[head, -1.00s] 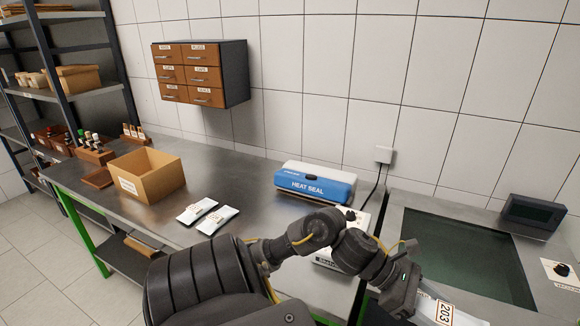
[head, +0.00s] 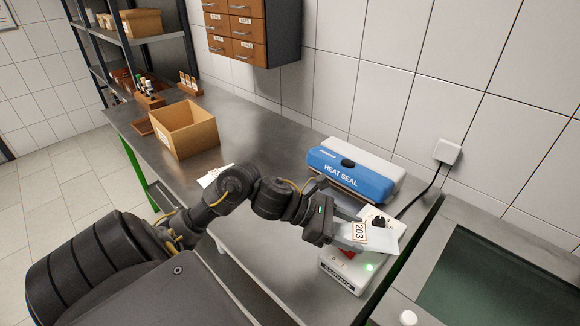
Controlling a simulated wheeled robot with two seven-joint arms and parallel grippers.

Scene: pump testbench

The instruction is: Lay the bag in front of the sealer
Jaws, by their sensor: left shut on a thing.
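The heat sealer (head: 350,176) is a blue and grey unit labelled HEAT SEAL on the steel bench. A silvery-white bag (head: 382,238) with a 203 label is in my left gripper (head: 341,234), which is shut on its near end. My left forearm crosses in front of the sealer and hides part of the bench there. My right gripper is not in view.
An open cardboard box (head: 184,130) stands on the bench at left. Another white packet (head: 216,175) lies near it, partly hidden by my arm. A dark-green basin (head: 490,285) is at right. A wall socket (head: 448,151) has a cable running down to the bench.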

